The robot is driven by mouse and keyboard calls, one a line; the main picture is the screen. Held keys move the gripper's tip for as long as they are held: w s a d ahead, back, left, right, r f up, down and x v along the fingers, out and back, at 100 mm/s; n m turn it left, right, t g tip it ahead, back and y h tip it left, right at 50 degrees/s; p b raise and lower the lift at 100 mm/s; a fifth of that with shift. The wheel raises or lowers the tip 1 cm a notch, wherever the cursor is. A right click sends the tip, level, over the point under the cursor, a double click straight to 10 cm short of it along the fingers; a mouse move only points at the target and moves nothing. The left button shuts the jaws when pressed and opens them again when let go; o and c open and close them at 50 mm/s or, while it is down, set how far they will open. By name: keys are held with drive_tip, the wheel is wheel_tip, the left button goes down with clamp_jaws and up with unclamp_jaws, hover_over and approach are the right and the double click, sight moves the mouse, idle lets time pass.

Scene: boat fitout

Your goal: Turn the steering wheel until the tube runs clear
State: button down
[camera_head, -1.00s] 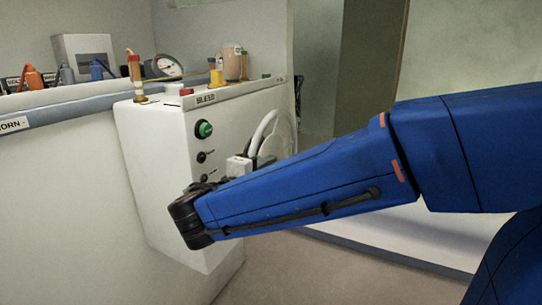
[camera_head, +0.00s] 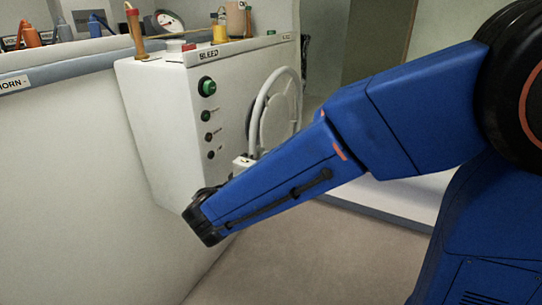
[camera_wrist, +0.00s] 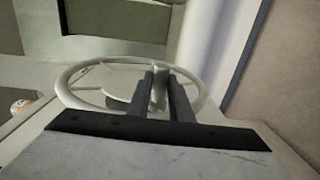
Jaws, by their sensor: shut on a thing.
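The pale steering wheel (camera_head: 259,110) is mounted on the right face of the white BLEED console (camera_head: 165,115). In the wrist view the wheel's rim (camera_wrist: 70,98) is a wide ring. My gripper (camera_wrist: 161,78) has its two dark fingers shut on a pale upright part of the wheel, a spoke or a knob; I cannot tell which. In the head view my forearm hides the fingers and the wheel's lower part.
A round gauge (camera_head: 168,22), a red-topped button (camera_head: 176,45) and several bottles stand on the console. A lit green button (camera_head: 207,87) sits on its front above dark knobs. A counter edge (camera_head: 60,65) runs left. The floor (camera_head: 290,260) at the lower right is clear.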

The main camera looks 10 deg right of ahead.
drive_tip(key=shift+d+f, duration=0.1)
drive_tip(key=shift+f, duration=0.25)
drive_tip(key=c, duration=1.6)
unclamp_jaws()
drive_tip(key=shift+w, duration=0.1)
drive_tip(key=v, duration=1.7)
